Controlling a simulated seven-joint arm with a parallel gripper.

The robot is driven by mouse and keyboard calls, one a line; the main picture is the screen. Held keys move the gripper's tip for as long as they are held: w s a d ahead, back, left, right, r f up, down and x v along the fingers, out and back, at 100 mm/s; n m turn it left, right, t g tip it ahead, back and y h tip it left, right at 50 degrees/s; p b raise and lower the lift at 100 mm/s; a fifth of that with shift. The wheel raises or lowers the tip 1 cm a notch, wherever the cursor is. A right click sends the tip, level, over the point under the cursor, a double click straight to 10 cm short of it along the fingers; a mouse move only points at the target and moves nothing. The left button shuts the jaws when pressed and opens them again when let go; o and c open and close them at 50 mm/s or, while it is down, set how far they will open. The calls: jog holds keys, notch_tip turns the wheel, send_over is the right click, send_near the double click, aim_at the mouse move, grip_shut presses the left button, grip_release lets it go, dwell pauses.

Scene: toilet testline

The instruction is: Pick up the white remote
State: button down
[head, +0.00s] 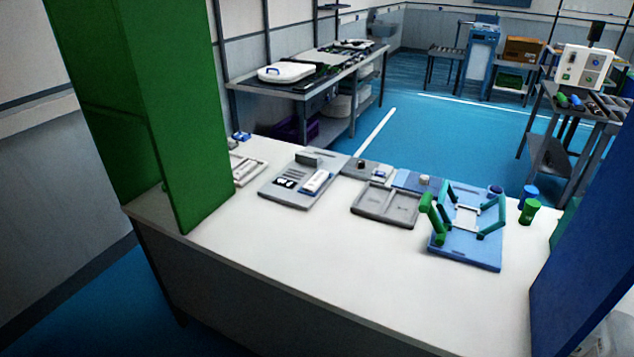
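A small white remote-like piece (316,181) with blue markings lies in the right part of a grey fixture tray (273,193) on the white table (330,255). It is small in the picture, so I cannot be sure that it is the remote. Another flat whitish piece (250,171) lies further left, partly hidden behind a tall green shape. My gripper is not in view.
The tall green shape (165,110) blocks the left and a dark blue one (590,220) the right. A grey two-pocket tray (386,205), a blue plate (468,247) with green-jointed arms and small cups (530,211) stand right of centre. The table's front is clear.

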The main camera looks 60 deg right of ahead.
jog(key=shift+c, duration=2)
grip_release()
